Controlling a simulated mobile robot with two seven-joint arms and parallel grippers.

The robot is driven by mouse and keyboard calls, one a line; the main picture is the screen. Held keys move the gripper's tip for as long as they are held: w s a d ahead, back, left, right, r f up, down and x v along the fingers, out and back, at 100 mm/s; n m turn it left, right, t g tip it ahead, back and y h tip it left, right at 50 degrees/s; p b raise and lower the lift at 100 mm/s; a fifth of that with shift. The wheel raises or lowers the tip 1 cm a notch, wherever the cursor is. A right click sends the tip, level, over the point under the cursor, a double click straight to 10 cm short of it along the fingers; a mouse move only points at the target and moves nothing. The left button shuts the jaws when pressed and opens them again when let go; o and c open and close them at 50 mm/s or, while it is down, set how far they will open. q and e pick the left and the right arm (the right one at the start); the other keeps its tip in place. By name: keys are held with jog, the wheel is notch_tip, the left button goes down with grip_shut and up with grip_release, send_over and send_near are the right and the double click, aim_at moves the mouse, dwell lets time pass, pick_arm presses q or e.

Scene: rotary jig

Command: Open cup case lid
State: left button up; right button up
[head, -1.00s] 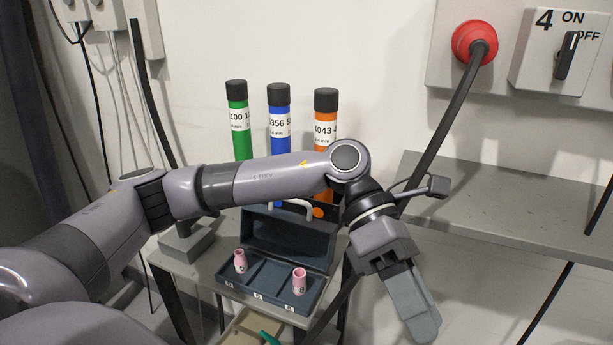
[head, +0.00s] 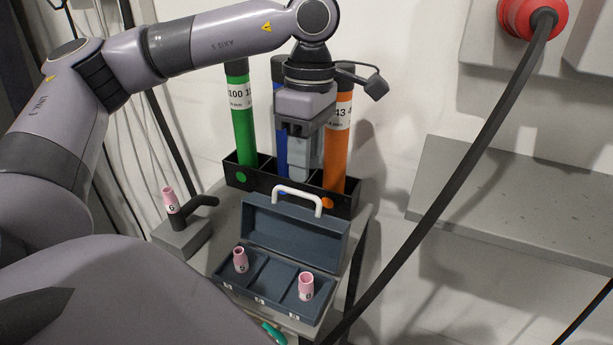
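The cup case (head: 268,313) is a dark blue-grey box on a small grey table. Its lid (head: 294,235) stands raised at the back, with a white handle (head: 298,196) on its top edge. Two pink cups stand in the case, one in the left compartment (head: 240,260) and one in the right compartment (head: 306,286); the middle compartment looks empty. My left gripper (head: 299,172) points down behind and above the lid, in front of the tubes, apparently clear of the handle. Its fingers overlap in this view, so their opening is unclear. My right gripper is not in view.
A black rack (head: 237,178) behind the case holds green (head: 242,120), blue (head: 281,180) and orange (head: 337,140) tubes. A grey block (head: 180,238) at left carries a torch with a pink cup. A thick black cable (head: 450,180) hangs at right, before a grey shelf (head: 520,200).

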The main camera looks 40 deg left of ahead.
pick_arm(q)
jog(key=shift+s+f, duration=0.15)
jog(key=shift+f, duration=2)
grip_shut()
jog(key=shift+r, duration=0.1)
